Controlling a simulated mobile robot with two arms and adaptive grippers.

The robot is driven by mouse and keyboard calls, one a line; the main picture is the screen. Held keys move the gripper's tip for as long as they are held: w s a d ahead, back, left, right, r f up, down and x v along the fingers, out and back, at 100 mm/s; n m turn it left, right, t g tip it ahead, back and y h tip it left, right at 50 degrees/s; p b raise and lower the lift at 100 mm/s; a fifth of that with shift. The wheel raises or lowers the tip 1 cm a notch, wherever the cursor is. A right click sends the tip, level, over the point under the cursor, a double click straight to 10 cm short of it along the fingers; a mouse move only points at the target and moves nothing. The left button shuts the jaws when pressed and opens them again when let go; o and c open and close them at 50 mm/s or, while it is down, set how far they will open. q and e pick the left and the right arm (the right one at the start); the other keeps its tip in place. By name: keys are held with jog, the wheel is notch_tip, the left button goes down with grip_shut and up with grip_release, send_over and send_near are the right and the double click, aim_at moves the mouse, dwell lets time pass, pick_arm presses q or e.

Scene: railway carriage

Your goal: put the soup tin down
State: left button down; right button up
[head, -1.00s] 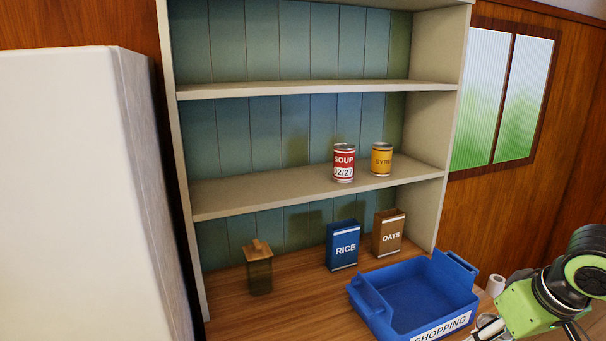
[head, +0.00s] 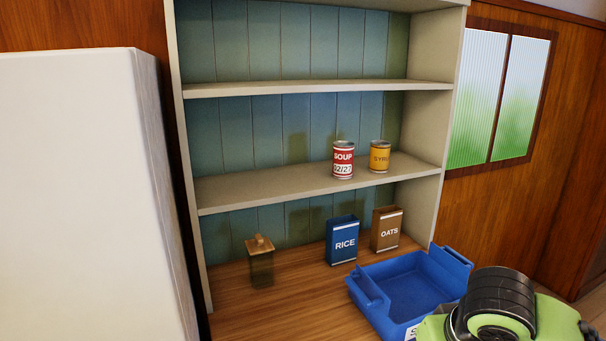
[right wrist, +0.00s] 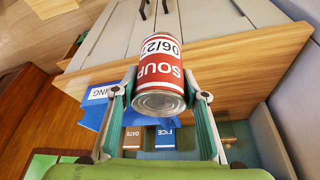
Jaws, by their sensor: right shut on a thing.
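My right gripper (right wrist: 160,82) is shut on a red and white soup tin (right wrist: 160,62), with one finger on each side of it. The tin's label shows "SOUP" and a date starting 06/2, upside down in the right wrist view, and one metal end faces the camera. In the head view my right arm is at the lower right, and its gripper and the held tin are hidden. A second soup tin (head: 343,160), marked 02/27, stands upright on the middle shelf (head: 270,186). My left gripper is in neither view.
A yellow syrup tin (head: 380,157) stands right of the shelved soup tin. Below are a blue rice box (head: 342,241), a brown oats box (head: 387,230) and a lidded jar (head: 261,262) on the wooden counter (head: 270,308). A blue crate (head: 366,283) is at the right. The middle shelf's left part is clear.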

jog(key=shift+a+f, duration=0.1)
jog(key=shift+a, duration=0.85)
jog(key=shift+s, duration=0.1)
